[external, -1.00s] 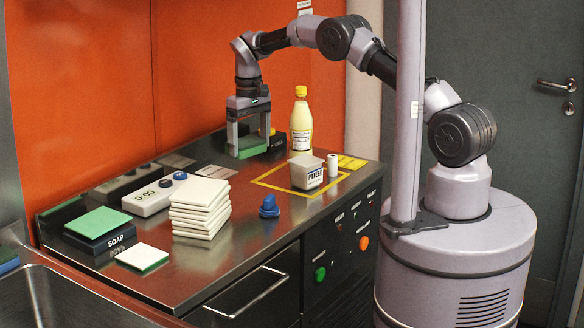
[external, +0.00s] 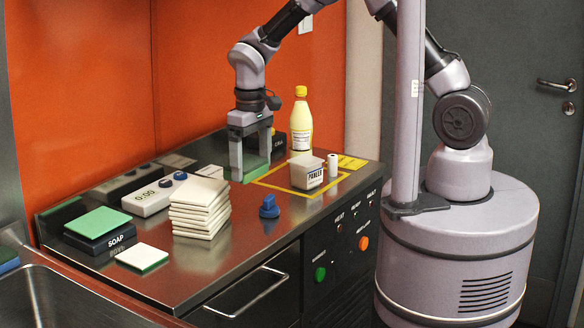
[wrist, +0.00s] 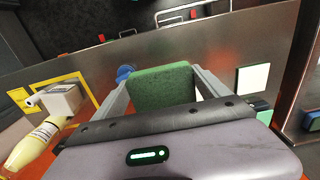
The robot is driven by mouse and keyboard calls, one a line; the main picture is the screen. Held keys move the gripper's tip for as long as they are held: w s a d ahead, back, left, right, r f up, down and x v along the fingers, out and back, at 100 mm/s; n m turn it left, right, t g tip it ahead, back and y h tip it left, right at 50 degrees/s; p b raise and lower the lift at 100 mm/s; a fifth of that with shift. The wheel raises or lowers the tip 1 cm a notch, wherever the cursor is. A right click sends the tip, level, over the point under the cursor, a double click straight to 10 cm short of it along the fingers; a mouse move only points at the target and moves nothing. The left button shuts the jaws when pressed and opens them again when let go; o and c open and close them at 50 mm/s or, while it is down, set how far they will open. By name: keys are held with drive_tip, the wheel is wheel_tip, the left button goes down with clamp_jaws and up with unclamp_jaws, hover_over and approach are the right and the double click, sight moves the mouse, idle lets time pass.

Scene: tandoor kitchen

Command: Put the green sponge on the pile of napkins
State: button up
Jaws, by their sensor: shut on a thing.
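My gripper (external: 252,172) is shut on the green sponge (external: 262,163), low near the back of the counter, left of the yellow-outlined area. In the wrist view the sponge (wrist: 163,86) sits between the two fingers. I cannot tell whether it is clear of the counter. The pile of napkins (external: 200,208), a stack of white squares, stands nearer the camera and left of my gripper, apart from it. I cannot make out the pile in the wrist view.
A blue knob (external: 269,207) stands right of the pile. A grey timer (external: 154,195) lies behind it; a green pad (external: 98,222) on a soap box (external: 100,240) and a white-topped pad (external: 142,257) lie left. A labelled container (external: 306,172) and bottle (external: 301,125) stand right.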

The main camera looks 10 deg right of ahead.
hover_over(220, 189)
wheel_tip(220, 189, down, 4)
drive_tip(key=shift+f+b, duration=0.15)
drive_tip(key=shift+b, duration=0.35)
drive_tip(key=shift+s, duration=0.1)
drive_tip(key=shift+f, duration=0.1)
